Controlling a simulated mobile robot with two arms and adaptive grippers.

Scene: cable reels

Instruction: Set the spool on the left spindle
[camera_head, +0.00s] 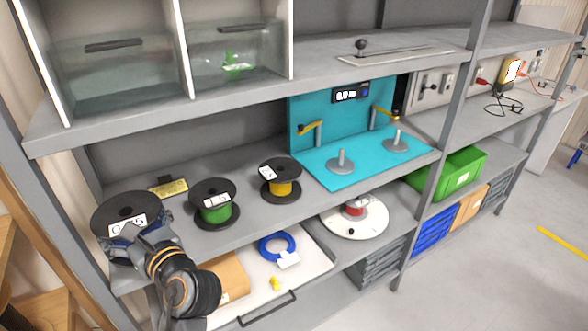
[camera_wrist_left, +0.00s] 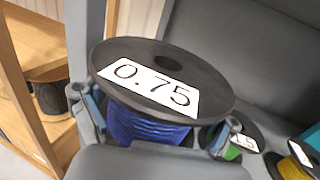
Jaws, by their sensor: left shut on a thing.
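A black-flanged spool (camera_head: 124,212) with a white label stands at the left end of the middle shelf. In the left wrist view the spool (camera_wrist_left: 155,70) is labelled 0.75 and wound with blue wire. My left gripper (camera_head: 135,240) is shut on it, and its fingers (camera_wrist_left: 155,125) lie on either side. The left spindle (camera_head: 341,163) is a grey post on a round base on the turquoise stand, and it is bare. The right spindle (camera_head: 396,140) is also bare. My right gripper is not in view.
A green spool (camera_head: 214,205) labelled 1.5 and a yellow spool (camera_head: 281,181) stand between the held spool and the turquoise stand (camera_head: 365,165). A yellow tag (camera_head: 168,187) lies behind. The upper shelf (camera_head: 260,85) overhangs. Yellow-handled arms (camera_head: 312,128) rise behind the spindles.

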